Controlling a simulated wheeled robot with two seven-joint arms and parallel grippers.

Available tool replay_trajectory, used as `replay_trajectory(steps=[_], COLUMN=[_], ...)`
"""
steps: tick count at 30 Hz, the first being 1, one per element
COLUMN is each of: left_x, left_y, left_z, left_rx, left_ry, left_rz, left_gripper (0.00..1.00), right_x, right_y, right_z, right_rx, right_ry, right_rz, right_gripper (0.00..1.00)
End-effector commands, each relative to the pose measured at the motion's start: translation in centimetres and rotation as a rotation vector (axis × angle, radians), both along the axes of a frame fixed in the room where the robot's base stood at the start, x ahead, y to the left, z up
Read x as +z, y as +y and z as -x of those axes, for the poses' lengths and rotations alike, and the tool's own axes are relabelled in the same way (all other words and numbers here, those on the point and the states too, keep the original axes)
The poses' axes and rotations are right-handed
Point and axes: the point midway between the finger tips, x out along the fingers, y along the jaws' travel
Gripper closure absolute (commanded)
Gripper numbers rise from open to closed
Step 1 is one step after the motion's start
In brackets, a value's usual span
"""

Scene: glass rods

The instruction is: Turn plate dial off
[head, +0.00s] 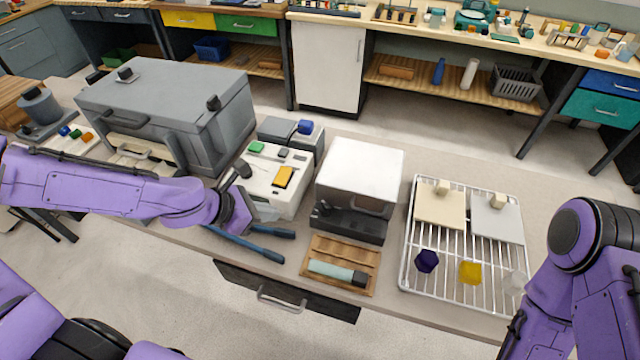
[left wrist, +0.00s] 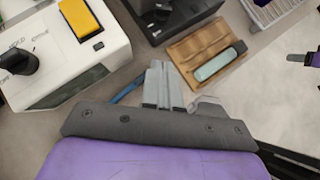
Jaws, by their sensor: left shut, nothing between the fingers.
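A white bench unit (head: 287,198) stands in the middle of the table with a black dial (head: 243,168) at its left end. I take this for the plate dial, but its setting is too small to read. In the left wrist view the dial (left wrist: 18,62) is at the left edge. My left gripper (head: 268,212) is in front of the unit, to the right of the dial and apart from it. Its fingers (left wrist: 163,78) are together and empty. My right arm is at the right edge; its gripper does not show clearly.
The unit has a yellow block (head: 284,176) and a green one on top. Blue-handled tongs (head: 245,246) lie below my left gripper. A wooden tray (head: 318,285) with a pale green tube, a white-topped box (head: 360,170) and a wire rack (head: 440,285) stand to the right.

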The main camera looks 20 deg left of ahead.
Motion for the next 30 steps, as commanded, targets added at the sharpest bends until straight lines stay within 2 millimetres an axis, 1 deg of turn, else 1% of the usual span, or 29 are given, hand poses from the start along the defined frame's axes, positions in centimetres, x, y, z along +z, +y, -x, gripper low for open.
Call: replay_trajectory(steps=[2, 4, 8, 18, 20, 24, 30], left_x=[0.1, -0.7, -2.5, -7.1, -6.4, -6.3, -6.4], left_y=[-0.5, -0.9, -2.0, -5.4, -6.1, -7.4, -8.0], left_z=[-0.3, -0.7, -1.8, -5.4, -6.3, -7.7, -8.3], left_rx=[0.004, 0.004, 0.003, 0.002, 0.000, 0.003, 0.003], left_ry=[0.000, 0.002, 0.003, 0.003, -0.003, -0.002, -0.002], left_rz=[0.029, 0.028, 0.025, 0.023, 0.019, 0.020, 0.023], left_gripper=[1.00, 1.00, 1.00, 1.00, 1.00, 1.00, 1.00], right_x=[-0.2, -0.7, -1.7, -3.9, -3.3, -2.9, -2.9], right_y=[0.0, 0.0, 0.0, 0.0, 0.0, 0.0, 0.0], right_z=[0.1, 0.1, 0.1, 0.1, 0.1, 0.1, 0.1], right_rx=[0.000, -0.001, -0.001, 0.000, 0.000, 0.000, 0.000], right_ry=[0.001, 0.002, 0.002, 0.001, 0.001, 0.001, 0.001], right_rz=[0.000, 0.000, 0.000, 0.000, 0.000, 0.000, 0.000], right_gripper=[0.62, 0.62, 0.62, 0.62, 0.62, 0.62, 0.62])
